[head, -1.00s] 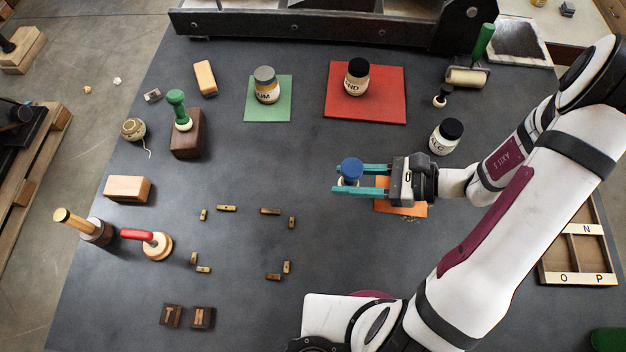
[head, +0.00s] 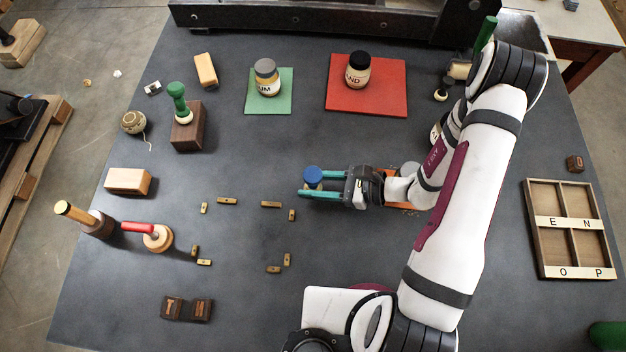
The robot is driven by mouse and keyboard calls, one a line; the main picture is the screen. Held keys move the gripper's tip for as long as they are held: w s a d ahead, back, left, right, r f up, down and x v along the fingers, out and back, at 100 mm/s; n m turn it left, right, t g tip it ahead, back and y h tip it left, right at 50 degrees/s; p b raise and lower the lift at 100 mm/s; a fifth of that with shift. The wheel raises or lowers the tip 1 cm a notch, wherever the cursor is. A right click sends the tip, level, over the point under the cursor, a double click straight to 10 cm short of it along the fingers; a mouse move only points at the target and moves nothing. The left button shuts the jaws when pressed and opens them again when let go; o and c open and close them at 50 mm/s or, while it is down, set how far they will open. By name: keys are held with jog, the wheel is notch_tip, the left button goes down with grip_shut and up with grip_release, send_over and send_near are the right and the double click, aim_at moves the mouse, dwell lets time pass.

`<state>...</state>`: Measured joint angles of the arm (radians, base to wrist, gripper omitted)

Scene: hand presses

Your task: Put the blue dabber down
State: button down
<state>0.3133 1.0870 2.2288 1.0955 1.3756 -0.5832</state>
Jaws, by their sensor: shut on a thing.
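The blue dabber (head: 314,175) is between the teal fingers of my gripper (head: 314,184), to the right of the upper pair of brass corner pieces. My gripper is shut on it, and its blue round top shows above the fingers. The dabber's lower part is hidden by the fingers, so I cannot tell whether it touches the table. A green-handled dabber (head: 178,98) stands on a dark wooden block (head: 187,131) at the upper left.
Several brass pieces (head: 271,205) mark corners on the dark table (head: 330,245). A green mat (head: 283,104) and a red mat (head: 390,100) bear jars behind my gripper. An orange sheet (head: 400,205) lies partly under my arm. A letter tray (head: 535,240) is at right.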

jog(key=shift+f, duration=0.25)
jog(key=shift+c, duration=2.4)
grip_release()
